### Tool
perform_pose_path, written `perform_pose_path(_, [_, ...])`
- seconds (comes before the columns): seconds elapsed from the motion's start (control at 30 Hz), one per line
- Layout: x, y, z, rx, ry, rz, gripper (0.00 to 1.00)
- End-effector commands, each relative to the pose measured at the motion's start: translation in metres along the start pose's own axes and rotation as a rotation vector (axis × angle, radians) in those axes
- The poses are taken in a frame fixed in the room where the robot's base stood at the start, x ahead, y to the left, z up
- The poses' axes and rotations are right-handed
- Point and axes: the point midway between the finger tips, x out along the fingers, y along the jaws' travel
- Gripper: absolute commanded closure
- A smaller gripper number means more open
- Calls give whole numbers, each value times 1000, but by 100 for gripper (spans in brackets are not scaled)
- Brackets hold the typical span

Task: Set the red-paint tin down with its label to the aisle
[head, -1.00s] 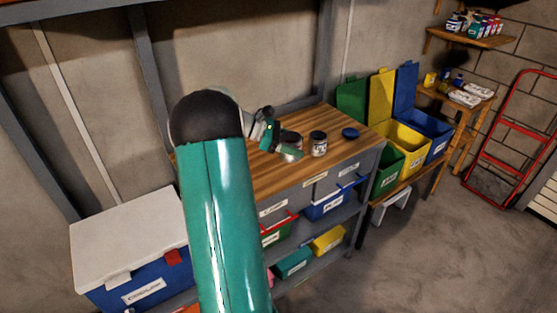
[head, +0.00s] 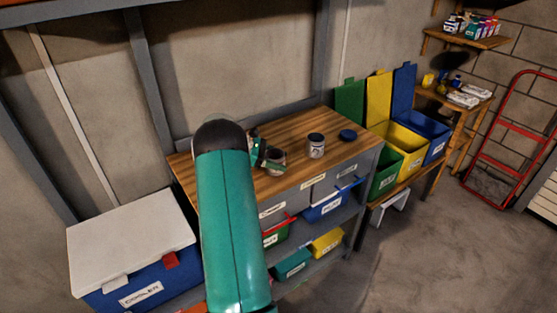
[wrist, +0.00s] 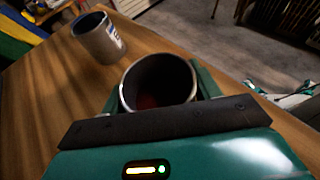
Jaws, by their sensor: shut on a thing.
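My gripper (head: 270,158) is shut on an open grey tin (head: 277,157) over the wooden workbench (head: 228,158). In the wrist view the held tin (wrist: 128,92) stands roughly upright between my fingers, with dark red inside. Its label does not show there, and I cannot tell which way it faces. I cannot tell whether its base touches the bench. A second tin (head: 316,147) with a pale label stands on the bench to the right; it also shows in the wrist view (wrist: 98,42), apart from the held one.
A cooler (head: 130,240) is at the left. Open floor (head: 440,250) lies in front at the right.

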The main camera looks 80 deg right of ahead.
Motion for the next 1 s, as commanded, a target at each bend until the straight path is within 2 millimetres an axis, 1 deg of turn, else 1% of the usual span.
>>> perform_pose_path(0.17, [1, 0, -2, 0, -1, 0, 65])
perform_pose_path(0.2, [1, 0, -3, -1, 0, 0, 36])
perform_pose_path(0.27, [1, 0, -2, 0, 0, 0, 25])
perform_pose_path(0.3, [1, 0, -2, 0, 0, 0, 17])
perform_pose_path(0.57, [1, 0, -2, 0, 0, 0, 17])
perform_pose_path(0.67, [0, 0, 1, 1, 1, 0, 17])
perform_pose_path(0.77, [-12, 0, 0, 0, 1, 2, 17])
perform_pose_path(0.87, [-30, 0, 0, -1, 1, 4, 17])
perform_pose_path(1.0, [-61, 0, 0, 1, 0, 4, 17])
